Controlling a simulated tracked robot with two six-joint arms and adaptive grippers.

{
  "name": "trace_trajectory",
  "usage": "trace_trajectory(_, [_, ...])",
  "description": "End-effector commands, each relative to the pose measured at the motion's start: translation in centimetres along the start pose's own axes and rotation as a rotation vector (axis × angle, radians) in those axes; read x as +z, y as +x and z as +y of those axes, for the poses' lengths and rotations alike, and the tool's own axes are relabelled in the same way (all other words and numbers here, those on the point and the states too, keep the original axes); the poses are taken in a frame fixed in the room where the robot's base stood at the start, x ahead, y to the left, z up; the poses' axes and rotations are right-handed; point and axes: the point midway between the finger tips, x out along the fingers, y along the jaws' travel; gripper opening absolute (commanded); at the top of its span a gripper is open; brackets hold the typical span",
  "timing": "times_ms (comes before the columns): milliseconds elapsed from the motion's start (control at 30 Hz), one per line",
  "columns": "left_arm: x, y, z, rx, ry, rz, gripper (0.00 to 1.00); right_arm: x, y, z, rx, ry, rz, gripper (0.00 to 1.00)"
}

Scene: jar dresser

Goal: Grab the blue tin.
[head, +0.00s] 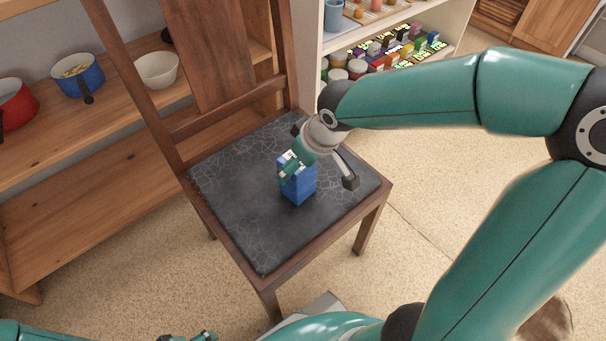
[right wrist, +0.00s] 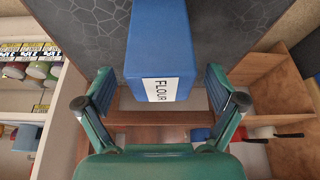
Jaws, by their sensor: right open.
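The blue tin (head: 303,188) stands upright on the dark seat of a wooden chair. In the right wrist view the blue tin (right wrist: 165,45) shows a white label reading "FLOUR" and reaches between the fingers. My right gripper (head: 318,176) is at the tin from above, one finger on its left side and the other out to its right. In the right wrist view the fingers of my right gripper (right wrist: 160,82) are spread, with gaps on both sides of the tin. A small part of my left gripper (head: 190,338) shows at the bottom edge; its jaws are mostly cut off.
The chair seat (head: 235,185) is otherwise bare, with the wooden backrest (head: 210,55) behind it. Wooden shelves on the left hold a red pot (head: 15,100), a blue pot (head: 78,75) and a white bowl (head: 157,69). A white shelf unit (head: 455,30) with jars and boxes stands behind right.

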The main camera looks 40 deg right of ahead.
Motion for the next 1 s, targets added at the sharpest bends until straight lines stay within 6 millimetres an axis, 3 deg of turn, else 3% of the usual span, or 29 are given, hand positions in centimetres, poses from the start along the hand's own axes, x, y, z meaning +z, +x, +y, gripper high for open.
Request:
trace_trajectory(33, [0.0, 1.0, -0.3, 0.0, 0.0, 0.0, 0.77, 0.1, 1.4, -0.1, -0.001, -0.002, -0.002, 0.94])
trace_trajectory(167, [0.0, 1.6, -0.6, 0.0, 0.0, 0.0, 0.77, 0.1, 2.8, -0.1, -0.001, 0.001, -0.001, 0.94])
trace_trajectory(433, [0.0, 1.5, -0.5, 0.0, 0.0, 0.0, 0.77, -0.1, 3.0, -0.1, 0.0, 0.0, 0.0, 0.94])
trace_trajectory(933, [0.0, 1.5, -0.5, 0.0, 0.0, 0.0, 0.77, -0.1, 3.0, -0.1, 0.0, -0.001, 0.0, 0.12])
trace_trajectory(1000, [0.0, 1.5, -0.5, 0.0, 0.0, 0.0, 0.77, -0.2, 2.9, -0.1, 0.0, -0.001, 0.002, 0.1])
